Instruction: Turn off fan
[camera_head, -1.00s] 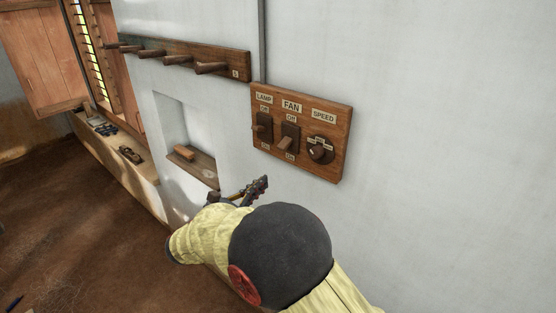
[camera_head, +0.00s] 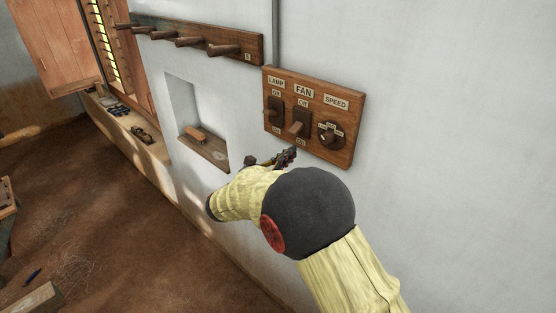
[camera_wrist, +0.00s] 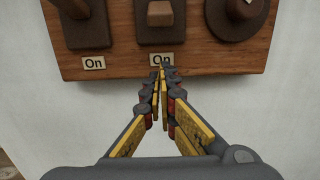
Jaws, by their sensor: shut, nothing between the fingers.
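The wooden switch board (camera_head: 346,152) is on the white wall, with labels LAMP, FAN and SPEED. The fan switch (camera_head: 302,118) is the middle one, marked Off above and On below; its wooden lever (camera_head: 295,128) sticks out and slants downward. The lever's end also shows at the top of the wrist view (camera_wrist: 160,13). My gripper (camera_head: 292,152) is shut and empty, just below the board's lower edge. In the wrist view its fingertips (camera_wrist: 160,72) are together in front of the fan's On label, below the lever. I cannot tell whether they touch the board.
The lamp switch (camera_head: 275,108) is close on the left and the round speed knob (camera_head: 330,134) close on the right. A peg rail (camera_head: 190,37) is up to the left. A wall niche (camera_head: 204,150) holds a small brown block. The wall to the right is bare.

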